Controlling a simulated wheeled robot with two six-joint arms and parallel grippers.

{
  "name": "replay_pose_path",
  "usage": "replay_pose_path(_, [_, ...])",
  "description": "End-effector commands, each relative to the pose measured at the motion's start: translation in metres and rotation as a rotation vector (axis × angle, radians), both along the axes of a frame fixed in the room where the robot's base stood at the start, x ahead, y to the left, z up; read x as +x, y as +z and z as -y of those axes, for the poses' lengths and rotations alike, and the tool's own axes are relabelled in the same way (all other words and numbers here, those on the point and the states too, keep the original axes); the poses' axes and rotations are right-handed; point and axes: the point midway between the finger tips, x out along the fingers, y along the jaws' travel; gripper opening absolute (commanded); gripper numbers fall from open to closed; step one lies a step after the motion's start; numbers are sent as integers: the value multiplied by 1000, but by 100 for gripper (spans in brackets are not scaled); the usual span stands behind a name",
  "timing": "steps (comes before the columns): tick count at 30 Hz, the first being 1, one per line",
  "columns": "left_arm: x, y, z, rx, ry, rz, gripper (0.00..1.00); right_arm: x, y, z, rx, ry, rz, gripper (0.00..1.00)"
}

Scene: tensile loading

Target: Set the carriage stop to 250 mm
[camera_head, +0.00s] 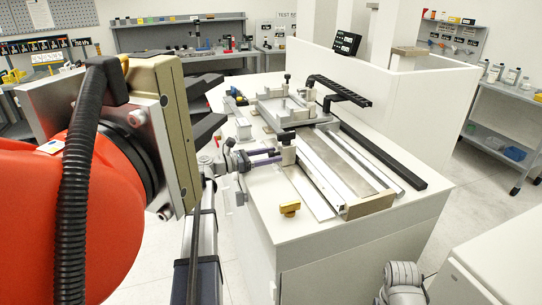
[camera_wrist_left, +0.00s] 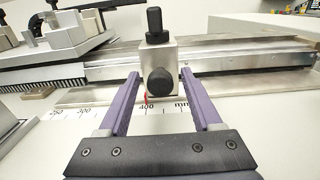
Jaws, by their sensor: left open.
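The carriage stop is a small metal block (camera_wrist_left: 159,58) with a black knob on top and a black round knob (camera_wrist_left: 160,81) on its front. It sits on the rail and also shows in the head view (camera_head: 288,152). Its red pointer (camera_wrist_left: 146,98) stands at about the 400 mark of the scale (camera_wrist_left: 168,107). The 250 and 300 labels lie to the left in the wrist view. My left gripper (camera_wrist_left: 160,78) has purple fingers, open on either side of the front knob. It shows in the head view (camera_head: 266,157) beside the stop. No grip on the knob shows.
A carriage (camera_head: 285,107) with a plate stands farther back on the rail. A black bar (camera_head: 380,155) runs along the right side of the bench (camera_head: 355,232). A small brass piece (camera_head: 289,208) lies near the bench's front. A large orange arm part fills the head view's left.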

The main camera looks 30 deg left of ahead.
Motion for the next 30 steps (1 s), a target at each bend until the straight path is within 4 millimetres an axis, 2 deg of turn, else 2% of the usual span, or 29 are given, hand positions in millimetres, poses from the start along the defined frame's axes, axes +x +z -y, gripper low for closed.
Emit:
replay_pose_path(9, [2, 0, 2, 0, 0, 0, 66, 0, 0, 0, 0, 0, 0, 50])
replay_pose_path(27, [2, 0, 2, 0, 1, 0, 0, 0, 0, 0, 0, 0, 0, 50])
replay_pose_path(30, [2, 0, 2, 0, 1, 0, 0, 0, 0, 0, 0, 0, 0, 50])
